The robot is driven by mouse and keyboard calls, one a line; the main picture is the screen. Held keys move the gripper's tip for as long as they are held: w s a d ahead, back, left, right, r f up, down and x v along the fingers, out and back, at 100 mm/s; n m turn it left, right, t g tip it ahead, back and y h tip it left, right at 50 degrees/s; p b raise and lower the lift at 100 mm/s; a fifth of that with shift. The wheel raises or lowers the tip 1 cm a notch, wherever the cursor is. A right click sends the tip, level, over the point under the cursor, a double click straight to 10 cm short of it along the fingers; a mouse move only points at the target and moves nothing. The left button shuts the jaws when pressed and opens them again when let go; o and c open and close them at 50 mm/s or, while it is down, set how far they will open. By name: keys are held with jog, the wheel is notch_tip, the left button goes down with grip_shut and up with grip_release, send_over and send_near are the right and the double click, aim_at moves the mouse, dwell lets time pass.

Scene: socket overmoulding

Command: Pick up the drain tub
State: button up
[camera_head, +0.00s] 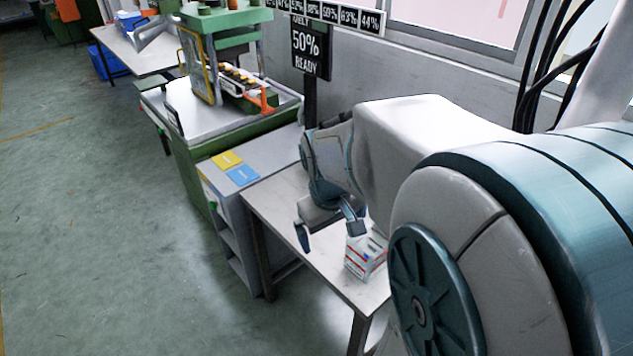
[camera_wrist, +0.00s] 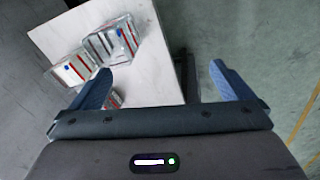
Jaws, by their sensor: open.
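I cannot tell for certain which thing is the drain tub. Clear and white boxes with red stripes stand on the pale table; one shows in the head view (camera_head: 365,255). In the wrist view, one box (camera_wrist: 114,42) lies near the table edge, another (camera_wrist: 73,68) is beside it, and a third is partly hidden by the left finger. My gripper (camera_head: 330,230) is open and empty, its fingers near the table's edge close to the boxes. In the wrist view, my gripper (camera_wrist: 162,72) straddles the table edge, with the right finger over the floor.
The pale table (camera_head: 283,207) adjoins a grey cabinet (camera_head: 217,190) with yellow and blue cards on top. A green machine (camera_head: 215,60) stands behind it. A blue bin (camera_head: 130,20) sits on a far table, with a blue crate (camera_head: 103,62) below. The floor at left is clear.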

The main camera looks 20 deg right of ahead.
jog(key=w+d+f+n+g+y+p, duration=0.1)
jog(key=w+d+f+p, duration=0.15)
jog(key=d, duration=0.45)
jog(key=w+d+f+n+p, duration=0.1)
jog(key=w+d+f, duration=0.25)
jog(key=d, duration=0.35)
jog(key=shift+w+d+f, duration=0.1)
jog(key=shift+w+f, duration=0.1)
jog(key=shift+f, duration=2.1)
jog(key=shift+w+d+f, duration=0.1)
jog(key=shift+w+f, duration=0.15)
jog(key=shift+f, duration=2.05)
jog(key=shift+w+d+f, duration=0.1)
jog(key=shift+w+f, duration=0.1)
jog(key=shift+f, duration=2.1)
jog(key=c, duration=1.1)
